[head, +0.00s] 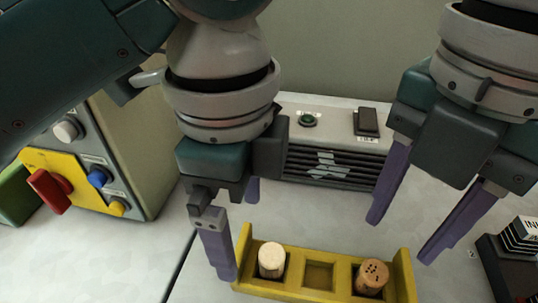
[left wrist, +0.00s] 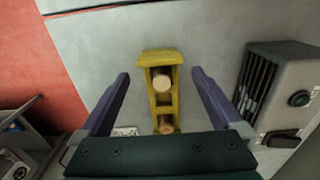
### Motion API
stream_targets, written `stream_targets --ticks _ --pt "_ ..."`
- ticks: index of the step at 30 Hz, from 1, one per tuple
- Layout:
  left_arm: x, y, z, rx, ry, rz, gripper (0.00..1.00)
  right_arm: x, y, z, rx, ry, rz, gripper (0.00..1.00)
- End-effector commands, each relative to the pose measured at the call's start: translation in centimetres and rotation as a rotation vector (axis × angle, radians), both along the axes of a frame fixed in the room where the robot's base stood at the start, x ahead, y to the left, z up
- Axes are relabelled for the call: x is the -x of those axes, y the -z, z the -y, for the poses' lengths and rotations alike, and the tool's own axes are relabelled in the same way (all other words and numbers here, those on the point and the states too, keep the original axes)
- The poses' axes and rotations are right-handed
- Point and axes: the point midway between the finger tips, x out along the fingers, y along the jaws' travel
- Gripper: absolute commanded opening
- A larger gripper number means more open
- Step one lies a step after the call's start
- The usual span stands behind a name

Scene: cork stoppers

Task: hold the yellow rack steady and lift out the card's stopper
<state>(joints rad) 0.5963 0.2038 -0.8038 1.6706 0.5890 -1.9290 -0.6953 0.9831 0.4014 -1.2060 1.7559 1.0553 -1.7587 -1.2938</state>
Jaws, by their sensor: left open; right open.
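The yellow rack (head: 318,275) lies on the pale table, a pale stopper (head: 271,259) in its left slot and a brown cork stopper with dark dots (head: 371,276) in its right slot. The middle slot is empty. My left gripper (head: 240,238) is open at the rack's left end. In the left wrist view the rack (left wrist: 161,56) lies between its fingers, with gaps on both sides. My right gripper (head: 402,240) is open and empty, above and near the rack's right end. A white card with markings (left wrist: 125,131) shows partly beside the rack in the left wrist view.
A grey vented box with a green button (head: 308,119) and dark switch (head: 367,122) stands behind. A control box with yellow panel and red handle (head: 48,190) stands left. A dark tray with a black-and-white striped block (head: 522,235) is at the right edge.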

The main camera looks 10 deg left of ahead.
Motion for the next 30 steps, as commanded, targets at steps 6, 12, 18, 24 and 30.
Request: stream_targets --ticks 6,12,18,24,30 --pt "0.1 4.2 -0.1 -0.002 -0.004 -0.004 1.0 0.0 0.0 0.0 0.0 0.0 0.0 0.5" --pt "0.1 7.0 0.0 0.0 -0.004 -0.001 1.0 0.0 0.0 0.0 0.0 0.0 0.0 0.5" --pt "0.1 8.1 0.0 0.001 -0.002 0.001 1.0 0.0 0.0 0.0 0.0 0.0 0.0 0.5" --pt "0.0 8.2 0.0 0.002 -0.003 0.002 1.0 0.0 0.0 0.0 0.0 0.0 0.0 0.5" --pt "0.0 8.1 0.0 0.002 -0.003 0.002 0.81 0.0 0.0 0.0 0.0 0.0 0.0 0.5"
